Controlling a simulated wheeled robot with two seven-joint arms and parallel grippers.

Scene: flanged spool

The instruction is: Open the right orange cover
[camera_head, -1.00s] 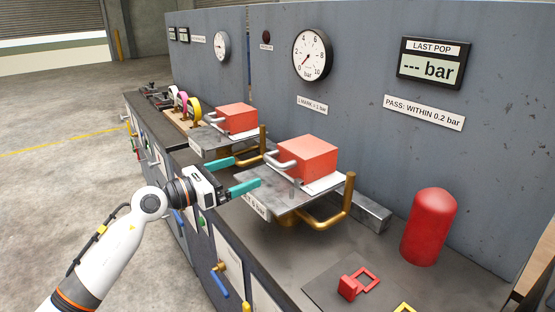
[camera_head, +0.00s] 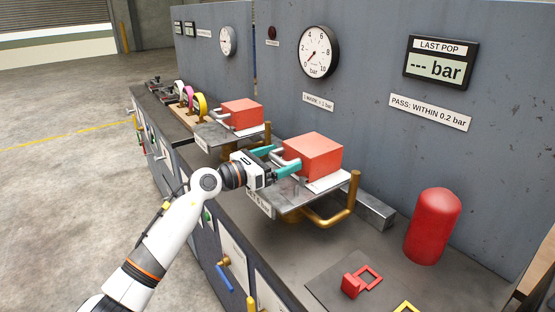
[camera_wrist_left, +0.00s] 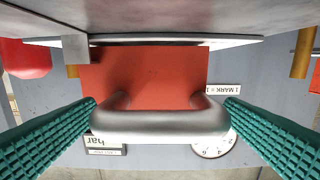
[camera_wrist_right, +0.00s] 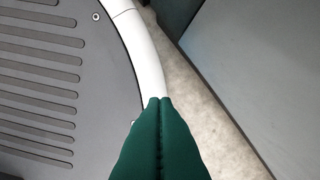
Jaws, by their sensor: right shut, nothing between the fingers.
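The right orange cover (camera_head: 316,154) is a box-shaped block on a metal plate (camera_head: 296,201) labelled in bar. In the left wrist view the cover (camera_wrist_left: 150,72) fills the middle, with its grey bar handle (camera_wrist_left: 160,124) towards the camera. My left gripper (camera_head: 286,157) is at the cover's front, its teal fingers spread wide. In the left wrist view the fingers stand at either end of the handle, with the handle between them and no grip visible. A second orange cover (camera_head: 241,113) with a handle sits further left. My right gripper (camera_wrist_right: 162,102) is shut and empty.
Brass pipes (camera_head: 330,219) rise beside the right plate. A red cylinder (camera_head: 433,226) and a dark pad with a red frame piece (camera_head: 352,287) are at the right. Gauge (camera_head: 318,52) and display (camera_head: 441,63) hang on the back wall. Right gripper is away from the bench.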

